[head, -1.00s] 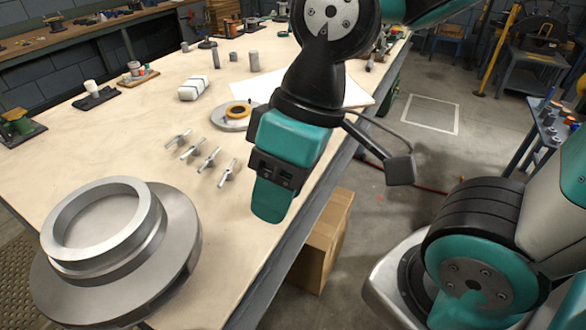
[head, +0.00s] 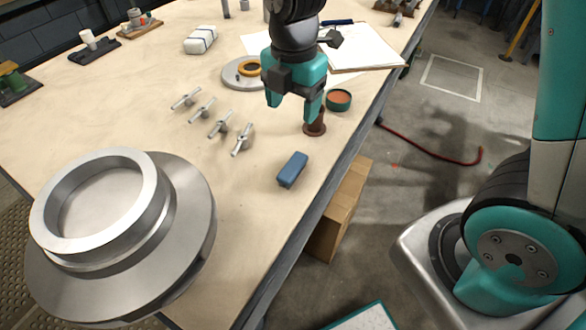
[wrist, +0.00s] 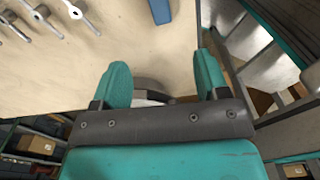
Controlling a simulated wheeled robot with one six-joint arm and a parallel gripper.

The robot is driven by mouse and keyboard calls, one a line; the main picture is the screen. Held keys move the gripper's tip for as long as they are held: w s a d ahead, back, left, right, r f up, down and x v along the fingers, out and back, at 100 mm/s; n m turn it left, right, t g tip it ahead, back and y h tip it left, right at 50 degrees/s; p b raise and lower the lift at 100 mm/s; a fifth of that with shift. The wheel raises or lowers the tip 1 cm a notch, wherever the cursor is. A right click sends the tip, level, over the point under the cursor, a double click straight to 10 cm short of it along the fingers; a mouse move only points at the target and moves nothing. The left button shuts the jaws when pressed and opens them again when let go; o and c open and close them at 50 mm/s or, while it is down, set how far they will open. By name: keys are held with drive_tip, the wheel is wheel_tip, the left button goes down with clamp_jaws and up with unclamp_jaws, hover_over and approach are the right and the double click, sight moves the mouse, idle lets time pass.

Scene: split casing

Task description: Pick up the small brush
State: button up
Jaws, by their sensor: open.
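My gripper (head: 292,108) is open, with teal fingers pointing down over the table near its right edge. A small dark reddish-brown upright piece (head: 315,128) with a round base stands just by the right fingertip in the head view. Its upper part is partly hidden by the finger. It may be the small brush, but I cannot tell for sure. In the wrist view my gripper (wrist: 162,72) shows bare tabletop between its fingertips. A grey curved shape lower between the fingers is mostly hidden and unclear.
A blue block (head: 292,170) lies nearer the front. A dish with orange-red contents (head: 338,99) stands beside the brown piece. Several metal wing-shaped pieces (head: 220,124) lie to the left. A large metal casing (head: 185,215) fills the front left. An open pad (head: 365,50) lies behind.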

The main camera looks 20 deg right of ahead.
sight(293, 165)
drive_tip(key=shift+n, duration=0.4)
drive_tip(key=f, duration=1.8)
drive_tip(key=shift+w+d+p, duration=0.1)
drive_tip(key=shift+w+p, duration=0.25)
drive_tip(key=shift+p, duration=0.05)
drive_tip(key=c, duration=1)
drive_tip(key=shift+r, duration=0.1)
wheel_tip(293, 165, up, 20)
drive_tip(key=shift+f, duration=0.1)
